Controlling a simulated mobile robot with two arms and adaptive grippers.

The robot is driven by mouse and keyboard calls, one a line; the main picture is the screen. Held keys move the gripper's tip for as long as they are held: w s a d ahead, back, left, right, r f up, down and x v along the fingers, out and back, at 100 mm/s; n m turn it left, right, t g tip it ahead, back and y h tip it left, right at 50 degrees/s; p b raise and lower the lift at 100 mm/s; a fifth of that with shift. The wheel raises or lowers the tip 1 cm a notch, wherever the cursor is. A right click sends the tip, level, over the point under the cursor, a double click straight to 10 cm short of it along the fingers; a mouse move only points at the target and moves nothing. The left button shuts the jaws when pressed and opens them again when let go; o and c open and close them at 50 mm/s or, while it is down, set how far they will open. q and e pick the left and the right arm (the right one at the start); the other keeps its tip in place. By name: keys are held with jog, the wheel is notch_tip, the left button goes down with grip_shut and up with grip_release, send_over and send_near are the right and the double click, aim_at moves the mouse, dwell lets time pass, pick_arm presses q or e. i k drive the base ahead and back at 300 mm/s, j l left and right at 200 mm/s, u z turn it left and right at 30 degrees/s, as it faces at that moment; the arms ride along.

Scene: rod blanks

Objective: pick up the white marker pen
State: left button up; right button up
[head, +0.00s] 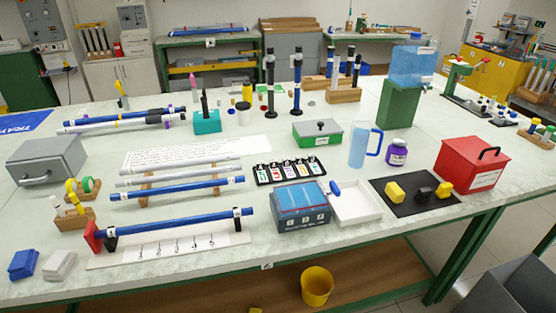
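I cannot make out the white marker pen for certain. A small white stick-like piece (56,202) stands tilted in a wooden block (79,220) at the left of the table, beside a yellow piece (72,194). It could be the marker pen, but it is too small to tell. A teal holder (207,123) farther back has a dark upright piece in it. Neither my left nor my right gripper is in view.
The pale table (330,245) is crowded. A red box (470,165) and a blue-topped box (302,205) stand farther right. The front right surface is fairly clear.

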aim_at(53, 199)
jog(key=i+j+u, duration=0.1)
jog(key=u, duration=0.4)
jog(key=i+j+u, duration=0.2)
jog(key=u, duration=0.3)
jog(key=i+j+u, duration=0.1)
jog(key=u, duration=0.4)
